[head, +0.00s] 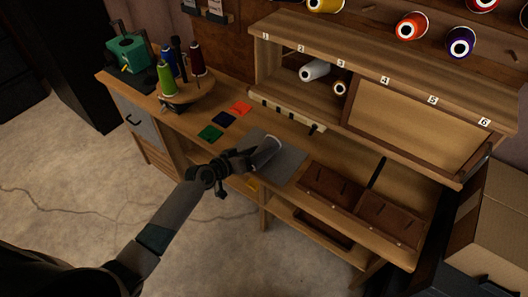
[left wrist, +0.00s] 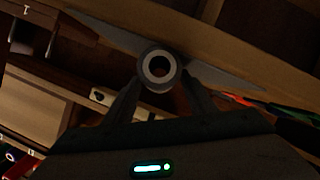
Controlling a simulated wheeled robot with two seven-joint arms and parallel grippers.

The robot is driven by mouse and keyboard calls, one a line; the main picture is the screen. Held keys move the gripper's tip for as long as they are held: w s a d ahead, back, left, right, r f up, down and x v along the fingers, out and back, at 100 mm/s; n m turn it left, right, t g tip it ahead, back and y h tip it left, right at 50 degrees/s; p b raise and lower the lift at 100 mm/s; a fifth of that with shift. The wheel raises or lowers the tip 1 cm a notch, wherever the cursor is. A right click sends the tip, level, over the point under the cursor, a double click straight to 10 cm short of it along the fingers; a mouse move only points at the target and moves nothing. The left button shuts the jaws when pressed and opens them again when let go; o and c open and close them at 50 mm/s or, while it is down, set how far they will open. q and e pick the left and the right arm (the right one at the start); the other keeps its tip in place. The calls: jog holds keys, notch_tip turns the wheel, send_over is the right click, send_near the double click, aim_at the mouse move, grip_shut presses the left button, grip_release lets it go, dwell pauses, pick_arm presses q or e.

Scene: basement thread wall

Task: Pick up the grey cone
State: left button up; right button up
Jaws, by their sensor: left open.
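The grey cone (head: 267,147) lies on its side on a grey mat (head: 289,164) on the workbench. My left gripper (head: 250,157) is at the near left end of the cone, its jaws open. In the left wrist view the cone's round end with a dark hole (left wrist: 158,67) sits between the tips of my open left gripper (left wrist: 159,82), one finger on each side. I cannot tell whether the fingers touch it. My right gripper is not in view.
Brown trays (head: 333,187) lie right of the mat. Coloured swatches (head: 223,119) and a round cone stand (head: 187,96) are on the left.

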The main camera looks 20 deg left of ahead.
pick_arm(q)
jog(key=c, duration=1)
jog(key=shift+r, duration=0.1)
notch_tip(320, 180, up, 10)
jog(key=shift+f+b, duration=0.1)
jog(key=shift+b, duration=0.2)
